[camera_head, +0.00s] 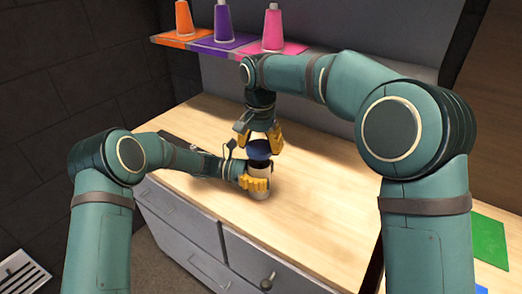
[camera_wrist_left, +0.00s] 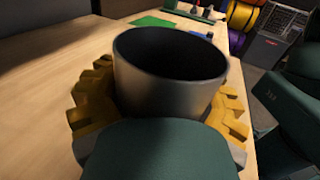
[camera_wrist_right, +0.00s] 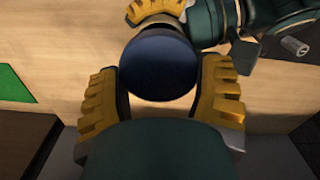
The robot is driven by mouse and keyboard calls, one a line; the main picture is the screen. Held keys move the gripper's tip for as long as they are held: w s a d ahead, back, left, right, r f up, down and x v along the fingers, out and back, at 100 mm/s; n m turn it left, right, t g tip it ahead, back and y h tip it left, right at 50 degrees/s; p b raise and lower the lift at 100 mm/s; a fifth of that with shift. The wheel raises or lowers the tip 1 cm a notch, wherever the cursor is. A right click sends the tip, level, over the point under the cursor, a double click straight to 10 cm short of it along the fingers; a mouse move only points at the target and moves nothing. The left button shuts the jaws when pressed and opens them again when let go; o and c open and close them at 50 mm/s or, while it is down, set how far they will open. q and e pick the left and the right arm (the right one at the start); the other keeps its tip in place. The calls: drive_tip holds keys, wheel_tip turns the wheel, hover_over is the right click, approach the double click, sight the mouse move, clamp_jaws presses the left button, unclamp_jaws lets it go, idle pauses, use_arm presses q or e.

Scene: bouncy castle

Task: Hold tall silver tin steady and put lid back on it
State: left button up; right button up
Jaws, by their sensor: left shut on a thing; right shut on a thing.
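The tall silver tin (camera_head: 259,180) stands upright on the wooden top, and its open, empty-looking mouth shows in the left wrist view (camera_wrist_left: 170,70). My left gripper (camera_head: 257,184) is shut around the tin's body from the left; its yellow fingers flank the tin in the left wrist view. The dark blue round lid (camera_head: 259,149) is directly above the tin in the head view. My right gripper (camera_head: 260,140) points down and is shut on the lid, which shows between its yellow fingers in the right wrist view (camera_wrist_right: 160,68). I cannot tell whether the lid touches the rim.
The wooden counter (camera_head: 320,220) is mostly clear around the tin, with grey drawers (camera_head: 190,230) below its front edge. Orange (camera_head: 184,18), purple (camera_head: 222,24) and pink (camera_head: 272,30) cones stand on a shelf behind. A green sheet (camera_head: 489,240) lies at the right.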

sight(253, 165)
drive_tip(key=shift+f, duration=0.85)
drive_tip(key=shift+f, duration=0.1)
drive_tip(key=shift+f, duration=0.75)
drive_tip(key=shift+f, duration=0.6)
